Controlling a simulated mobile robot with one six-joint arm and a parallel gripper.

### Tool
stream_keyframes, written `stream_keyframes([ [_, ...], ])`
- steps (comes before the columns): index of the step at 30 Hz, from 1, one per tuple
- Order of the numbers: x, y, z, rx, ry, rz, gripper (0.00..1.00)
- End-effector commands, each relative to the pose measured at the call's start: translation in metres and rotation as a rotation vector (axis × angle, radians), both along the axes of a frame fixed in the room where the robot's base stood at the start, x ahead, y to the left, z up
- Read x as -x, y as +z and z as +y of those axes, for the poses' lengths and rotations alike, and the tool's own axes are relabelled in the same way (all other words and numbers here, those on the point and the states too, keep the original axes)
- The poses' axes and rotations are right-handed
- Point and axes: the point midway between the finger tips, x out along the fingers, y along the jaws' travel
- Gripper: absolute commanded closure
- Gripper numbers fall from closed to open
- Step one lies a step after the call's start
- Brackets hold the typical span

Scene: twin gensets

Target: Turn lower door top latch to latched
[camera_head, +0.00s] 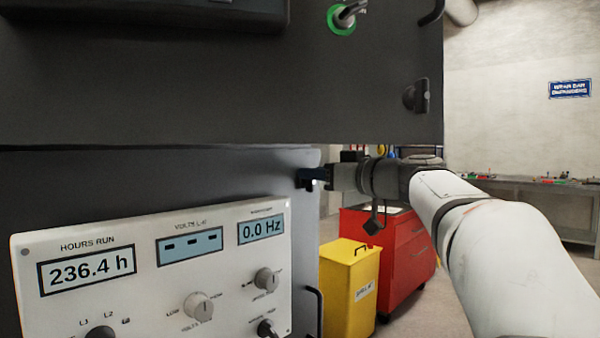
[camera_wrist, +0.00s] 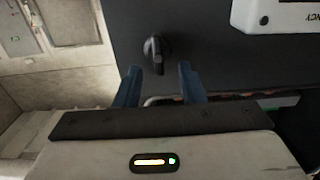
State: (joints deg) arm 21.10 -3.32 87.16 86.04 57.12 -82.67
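The lower door (camera_head: 150,180) is a dark panel with a pale instrument panel set in it. Its top latch (camera_wrist: 155,48) is a small black turn handle, seen close up in the wrist view, with its grip roughly upright in that picture. My gripper (camera_head: 316,177) is at the door's upper right corner in the head view, where its fingers mostly hide the latch. In the wrist view my gripper (camera_wrist: 159,72) has its two blue fingers spread apart, and the handle's end shows between the tips. I cannot tell whether a finger touches it.
The upper door (camera_head: 200,90) overhangs just above, with its own black latch (camera_head: 417,96) and a green-ringed key switch (camera_head: 342,20). A dark pull handle (camera_head: 315,305) sits low on the right. A yellow bin (camera_head: 347,285) and red cabinet (camera_head: 410,250) stand behind.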

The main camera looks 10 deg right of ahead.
Motion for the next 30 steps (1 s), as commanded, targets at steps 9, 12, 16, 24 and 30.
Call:
stream_keyframes([
  [9,-0.004,0.000,0.004,0.001,0.001,-0.001,0.64],
  [12,-0.005,0.000,0.004,0.000,0.001,0.000,0.69],
  [16,-0.004,0.000,0.004,0.000,0.001,0.000,0.79],
  [24,-0.004,-0.001,0.005,0.001,0.003,0.002,1.00],
  [30,-0.005,-0.002,0.016,0.001,0.009,0.004,1.00],
])
